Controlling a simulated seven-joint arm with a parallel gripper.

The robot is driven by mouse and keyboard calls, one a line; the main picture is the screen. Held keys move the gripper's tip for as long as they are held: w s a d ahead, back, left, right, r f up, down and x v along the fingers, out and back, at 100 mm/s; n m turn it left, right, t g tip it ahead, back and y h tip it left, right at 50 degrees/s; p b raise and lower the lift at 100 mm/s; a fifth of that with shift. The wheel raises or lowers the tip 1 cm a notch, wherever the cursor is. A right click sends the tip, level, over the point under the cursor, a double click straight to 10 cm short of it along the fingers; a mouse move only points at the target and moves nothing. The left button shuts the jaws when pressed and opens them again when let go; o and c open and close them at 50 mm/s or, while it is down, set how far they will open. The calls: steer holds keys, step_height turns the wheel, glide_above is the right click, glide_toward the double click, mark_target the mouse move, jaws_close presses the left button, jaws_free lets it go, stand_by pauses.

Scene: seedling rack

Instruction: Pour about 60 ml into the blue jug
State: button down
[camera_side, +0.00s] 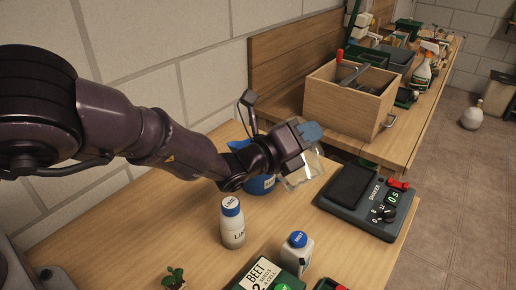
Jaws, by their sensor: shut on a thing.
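The blue jug (262,186) stands on the bench, mostly hidden behind my wrist; only parts of its body and rim show. My gripper (306,146) is above and to the right of the jug. It is shut on a clear, see-through vessel (304,174), which looks tilted. I cannot tell how much liquid is in the vessel or the jug, and no stream is visible.
A white bottle with a blue cap (232,224) and a smaller one (298,252) stand in front. A dark shaker device (358,200) sits to the right. A wooden box (340,104) stands behind. A seedling (174,278) and a green beet box (262,276) are at the front edge.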

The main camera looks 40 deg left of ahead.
mark_target(298, 118)
steer(key=shift+w+a+r+n, duration=0.15)
steer(key=shift+a+r+n, duration=0.4)
steer(key=shift+r+n, duration=0.2)
steer(key=shift+w+a+r+n+p, duration=0.1)
steer(key=shift+a+r+n+p, duration=0.25)
steer(key=shift+a+n, duration=0.1)
steer(key=shift+w+a+r, duration=0.1)
steer(key=shift+a+r, duration=0.05)
steer(key=shift+r, duration=0.1)
steer(key=shift+a+r+n+p, duration=0.15)
steer(key=shift+n+p, duration=0.15)
steer(key=shift+n, duration=0.1)
steer(key=shift+a, duration=0.1)
steer(key=shift+w+a+r, duration=0.1)
steer(key=shift+a, duration=0.1)
steer(key=shift+w+a+r+n+p, duration=0.2)
steer(key=shift+a+n+p, duration=0.15)
steer(key=shift+a+p, duration=0.15)
steer(key=shift+w+a+r+n+p, duration=0.1)
steer(key=shift+a+r+n+p, duration=0.1)
steer(key=shift+a+n+p, duration=0.25)
stand_by(1.1)
